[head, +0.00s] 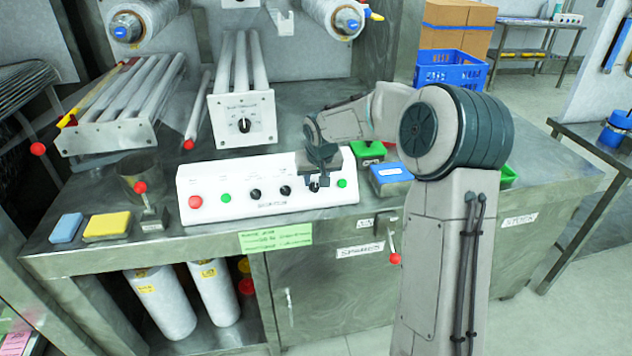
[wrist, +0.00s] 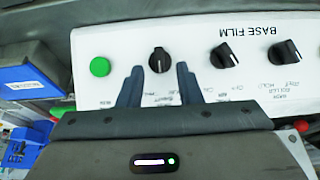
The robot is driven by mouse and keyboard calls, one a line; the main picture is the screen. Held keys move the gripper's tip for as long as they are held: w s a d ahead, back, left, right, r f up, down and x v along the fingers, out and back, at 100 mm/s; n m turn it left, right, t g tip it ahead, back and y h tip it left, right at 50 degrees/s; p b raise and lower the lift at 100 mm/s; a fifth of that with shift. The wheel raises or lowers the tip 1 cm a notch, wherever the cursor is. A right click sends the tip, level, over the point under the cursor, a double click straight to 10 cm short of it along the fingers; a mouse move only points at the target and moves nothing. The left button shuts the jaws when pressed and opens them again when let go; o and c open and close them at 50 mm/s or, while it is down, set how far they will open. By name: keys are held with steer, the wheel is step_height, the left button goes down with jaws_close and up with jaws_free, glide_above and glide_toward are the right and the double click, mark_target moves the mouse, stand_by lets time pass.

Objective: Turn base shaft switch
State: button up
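A white control box (head: 265,200) marked BASE FILM carries black rotary switches and coloured buttons. It shows upside down in the wrist view (wrist: 200,25). Two other black switches (wrist: 224,55) (wrist: 286,52) are turned at a slant. The small labels are too blurred to read, so which is the base shaft switch is unclear.
A blue-lidded box (head: 391,172) and a green bin (head: 368,150) stand right of the control box. A red-knobbed lever (head: 150,212) stands left of it. A roller unit with another switch (head: 244,125) is behind. A red-knobbed handle (head: 394,245) sticks out at the bench front.

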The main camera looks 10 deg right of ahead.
mark_target(315, 187)
steer(key=shift+x, duration=1.1)
jaws_close()
steer(key=n+b, duration=0.1)
steer(key=h+b, duration=0.1)
steer(key=shift+a+f+n+b, duration=0.2)
steer(key=shift+a+n+b, duration=0.05)
steer(key=shift+n+b, duration=0.15)
steer(key=shift+a+n+t+h+b, duration=0.15)
steer(key=shift+n+t+h+b, duration=0.15)
steer(key=shift+n+h+b, duration=1.1)
steer(key=shift+r, duration=0.1)
